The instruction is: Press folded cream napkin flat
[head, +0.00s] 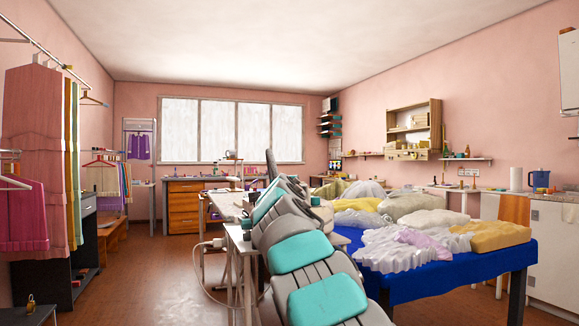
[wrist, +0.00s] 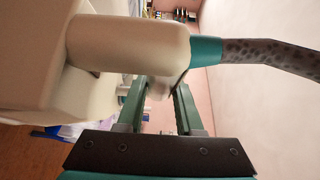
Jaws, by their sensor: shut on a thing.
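In the wrist view my gripper (wrist: 160,88) is shut on what looks like a cream iron (wrist: 130,42) with a rounded handle. A teal collar and a dark mottled cord (wrist: 270,55) run from it to the right. The exact grip on the handle is partly hidden. In the head view my arm reaches over the pale work table (head: 232,205) and hides the gripper and the iron. I cannot make out the folded cream napkin in either view.
A blue-covered table (head: 420,278) heaped with crumpled cloths stands close on the right. A clothes rack with a pink gown (head: 35,150) is at the left. A wooden drawer desk (head: 184,205) stands at the back. Brown floor is open at the left centre.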

